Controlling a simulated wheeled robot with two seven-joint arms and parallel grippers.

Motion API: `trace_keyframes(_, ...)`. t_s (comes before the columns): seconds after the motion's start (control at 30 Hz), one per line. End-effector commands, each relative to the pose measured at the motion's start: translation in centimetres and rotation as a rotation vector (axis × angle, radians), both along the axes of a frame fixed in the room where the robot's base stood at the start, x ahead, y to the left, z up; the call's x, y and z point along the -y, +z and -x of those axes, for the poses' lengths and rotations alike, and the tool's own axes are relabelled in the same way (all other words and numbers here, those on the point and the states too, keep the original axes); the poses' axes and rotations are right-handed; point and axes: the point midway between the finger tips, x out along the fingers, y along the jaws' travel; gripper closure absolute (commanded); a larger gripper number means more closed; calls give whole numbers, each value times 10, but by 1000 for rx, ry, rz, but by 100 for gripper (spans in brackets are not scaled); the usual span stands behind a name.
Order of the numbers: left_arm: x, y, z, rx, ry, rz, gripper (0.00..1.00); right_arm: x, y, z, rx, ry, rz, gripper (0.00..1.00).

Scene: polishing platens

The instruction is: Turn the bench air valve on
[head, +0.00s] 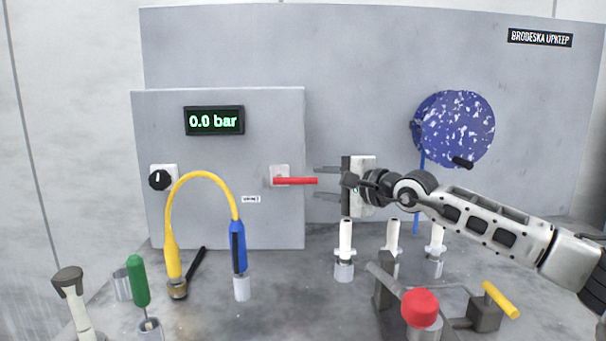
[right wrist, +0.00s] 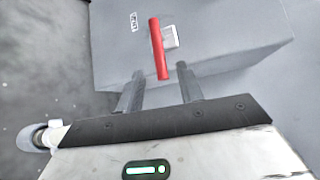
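The bench air valve has a red lever (head: 296,181) on a pale square plate (head: 280,171), low on the right side of the grey panel box (head: 218,222). The lever lies level and points right. A display (head: 214,121) on the box reads 0.0 bar. My right gripper (head: 328,183) is just right of the lever's free end, fingers apart above and below its line. In the right wrist view the red lever (right wrist: 159,49) shows beyond the open, empty fingers (right wrist: 157,85); no contact is visible. My left gripper is not in view.
A black knob (head: 160,180) sits on the box's left. A yellow looped hose (head: 203,174) with a blue handled tool (head: 238,247) stands in front. White bottles (head: 345,240), a red-topped item (head: 420,307) and a yellow handle (head: 501,299) stand below my right arm.

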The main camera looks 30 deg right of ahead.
Motion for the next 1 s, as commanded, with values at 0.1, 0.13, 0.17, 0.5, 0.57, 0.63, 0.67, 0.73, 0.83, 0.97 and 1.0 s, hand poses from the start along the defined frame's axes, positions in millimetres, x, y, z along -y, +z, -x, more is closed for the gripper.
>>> trace_keyframes(0.1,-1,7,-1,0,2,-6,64,-7,0,-24,1,2,-5,63)
trace_keyframes(0.13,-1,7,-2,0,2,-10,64,-8,0,-29,1,2,-5,63)
trace_keyframes(0.17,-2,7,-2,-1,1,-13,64,-10,-2,-33,1,2,-4,63)
trace_keyframes(0.5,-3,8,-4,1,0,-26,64,-16,-8,-60,0,1,2,63)
trace_keyframes(0.57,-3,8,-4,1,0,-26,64,-16,-9,-60,0,0,2,63)
trace_keyframes(0.63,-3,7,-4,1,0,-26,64,-16,-9,-60,0,1,3,63)
trace_keyframes(0.67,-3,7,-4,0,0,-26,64,-16,-9,-60,0,1,3,63)
trace_keyframes(0.73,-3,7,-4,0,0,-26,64,-16,-9,-60,0,0,2,63)
trace_keyframes(0.83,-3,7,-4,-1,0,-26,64,-16,-9,-60,0,1,2,88)
trace_keyframes(0.97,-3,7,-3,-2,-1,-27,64,-16,-9,-60,0,1,2,100)
trace_keyframes(1.0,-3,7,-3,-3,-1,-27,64,-16,-9,-60,0,1,2,100)
